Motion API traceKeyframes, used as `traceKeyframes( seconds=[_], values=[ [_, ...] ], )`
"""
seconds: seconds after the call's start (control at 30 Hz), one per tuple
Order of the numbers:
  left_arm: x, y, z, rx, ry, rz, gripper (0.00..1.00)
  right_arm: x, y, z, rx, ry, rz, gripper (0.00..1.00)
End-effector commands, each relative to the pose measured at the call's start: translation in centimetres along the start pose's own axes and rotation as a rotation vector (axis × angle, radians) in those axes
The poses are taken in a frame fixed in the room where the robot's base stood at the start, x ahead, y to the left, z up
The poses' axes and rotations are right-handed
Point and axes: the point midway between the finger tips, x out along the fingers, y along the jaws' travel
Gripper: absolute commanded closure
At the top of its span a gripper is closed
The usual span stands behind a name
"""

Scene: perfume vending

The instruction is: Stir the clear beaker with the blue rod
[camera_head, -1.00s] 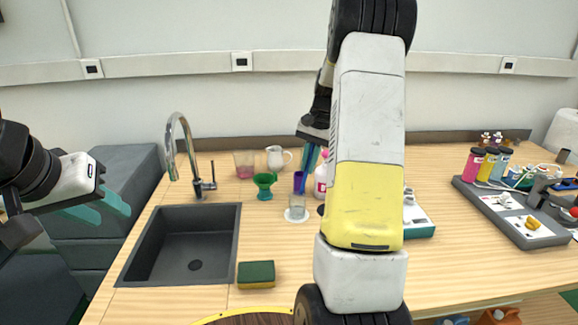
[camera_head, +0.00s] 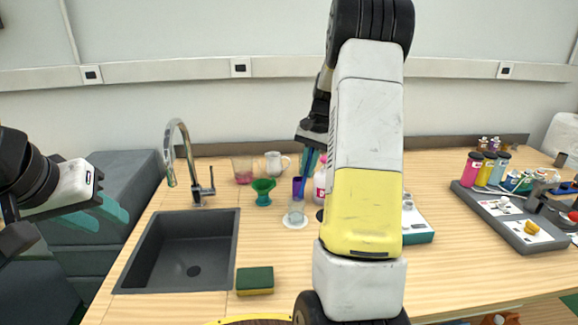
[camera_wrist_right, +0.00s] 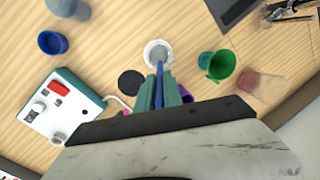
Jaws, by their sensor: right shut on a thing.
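The clear beaker (camera_head: 296,213) stands upright on a round white pad in the middle of the counter. It also shows in the right wrist view (camera_wrist_right: 158,52). My right gripper (camera_head: 308,165) is above it, partly hidden by my right arm. Its teal fingers are shut on the blue rod (camera_wrist_right: 160,72), which points down at the beaker; the rod also shows in the head view (camera_head: 307,188). The rod's tip overlaps the beaker's mouth; how deep it reaches I cannot tell. My left gripper (camera_head: 112,211) is open and empty, left of the sink.
A purple cup (camera_head: 297,183) stands just behind the beaker. A green funnel-shaped vessel (camera_head: 263,190), a pink-tinted beaker (camera_head: 243,170) and a white pitcher (camera_head: 275,163) stand nearby. A scale-like device (camera_head: 418,228) is to the right. The sink (camera_head: 185,255) and a sponge (camera_head: 255,280) are to the left.

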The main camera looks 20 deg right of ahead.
Motion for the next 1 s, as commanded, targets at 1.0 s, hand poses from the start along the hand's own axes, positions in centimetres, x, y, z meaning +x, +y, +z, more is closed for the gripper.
traceKeyframes(
  seconds=[1.0],
  values=[
    [0.0,0.0,0.0,0.0,0.0,0.0,0.64,-4.8,-0.9,0.4,0.0,0.001,0.0,1.0]
  ],
)
